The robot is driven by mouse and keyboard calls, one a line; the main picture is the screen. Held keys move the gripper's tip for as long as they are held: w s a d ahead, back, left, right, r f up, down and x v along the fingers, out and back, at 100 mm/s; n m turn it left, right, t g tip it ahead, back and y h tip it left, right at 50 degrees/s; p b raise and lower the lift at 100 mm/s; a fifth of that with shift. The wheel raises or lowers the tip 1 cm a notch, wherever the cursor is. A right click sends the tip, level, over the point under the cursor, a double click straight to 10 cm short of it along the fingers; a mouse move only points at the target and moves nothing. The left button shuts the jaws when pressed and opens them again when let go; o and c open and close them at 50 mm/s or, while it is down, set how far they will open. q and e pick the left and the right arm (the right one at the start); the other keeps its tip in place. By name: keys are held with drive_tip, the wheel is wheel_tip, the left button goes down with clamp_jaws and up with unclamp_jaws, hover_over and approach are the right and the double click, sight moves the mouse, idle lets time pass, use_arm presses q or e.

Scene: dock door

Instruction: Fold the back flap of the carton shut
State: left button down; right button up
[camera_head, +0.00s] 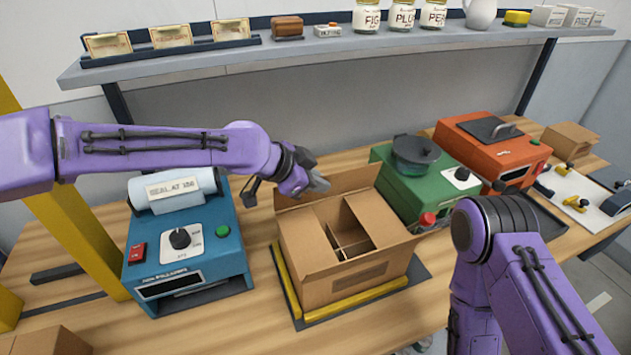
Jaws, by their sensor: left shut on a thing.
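The brown cardboard carton (345,287) stands on a dark mat with yellow edging in the middle of the bench. Its back flap (350,180) stands up, leaning backward, at the far edge. Side panels of the top lie inward on the left and right, leaving a gap through which inner dividers show. My left gripper (316,184) reaches in from the left and is shut on the back flap near its upper left part; the fingertips are small and partly hidden. My right arm bends down at the lower right, and its gripper is out of view.
A blue sealing machine (188,253) stands close left of the carton. An orange machine (492,148) is farther right. A loaded shelf (330,49) spans the back.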

use_arm(q)
drive_tip(key=c, duration=1.3)
unclamp_jaws()
drive_tip(key=shift+c, duration=0.2)
drive_tip(key=b+v, duration=0.2)
drive_tip(key=v, duration=0.8)
